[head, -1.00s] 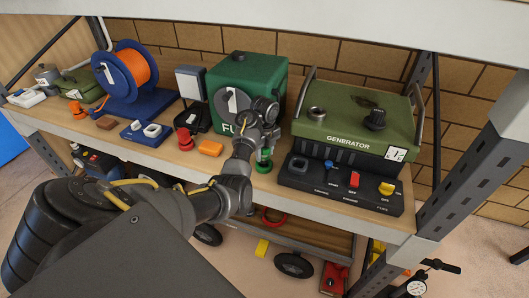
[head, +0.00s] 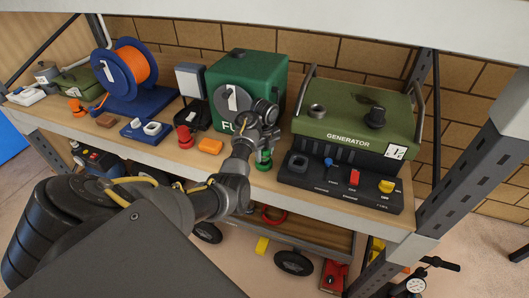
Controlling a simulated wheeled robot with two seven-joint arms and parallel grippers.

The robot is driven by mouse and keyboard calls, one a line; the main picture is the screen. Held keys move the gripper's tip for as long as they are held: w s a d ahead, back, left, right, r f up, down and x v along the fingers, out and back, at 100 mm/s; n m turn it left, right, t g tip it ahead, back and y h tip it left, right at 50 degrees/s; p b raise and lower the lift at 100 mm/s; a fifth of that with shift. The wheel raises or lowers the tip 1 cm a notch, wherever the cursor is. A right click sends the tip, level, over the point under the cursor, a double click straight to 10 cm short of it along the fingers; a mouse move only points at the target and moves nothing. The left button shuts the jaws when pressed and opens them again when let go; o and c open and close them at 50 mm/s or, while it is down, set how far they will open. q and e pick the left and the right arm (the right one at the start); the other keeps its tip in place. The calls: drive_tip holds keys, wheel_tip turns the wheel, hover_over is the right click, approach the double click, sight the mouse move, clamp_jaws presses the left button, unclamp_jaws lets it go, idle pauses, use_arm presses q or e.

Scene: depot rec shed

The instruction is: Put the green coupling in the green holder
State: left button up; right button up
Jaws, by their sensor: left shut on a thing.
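The green coupling (head: 264,165) is at the front of the shelf, between the fuel box and the generator's control panel. My left gripper (head: 268,141) is above it, pointing down, and is shut on it. The fingers are small and partly hidden by my wrist. I cannot tell whether the coupling's base touches the shelf. I cannot pick out a green holder for certain; my arm hides part of the shelf front. My right gripper is not in view.
A green fuel box (head: 270,80) stands behind my gripper. The generator (head: 345,138) and its control panel (head: 330,183) are close on the right. A red coupling (head: 185,138) and an orange block (head: 210,146) lie left. The shelf board (head: 310,205) ends just in front.

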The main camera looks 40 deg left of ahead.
use_arm(q)
drive_tip(key=shift+f, duration=0.6)
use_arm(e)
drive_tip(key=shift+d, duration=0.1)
use_arm(q)
drive_tip(key=o, duration=1.1)
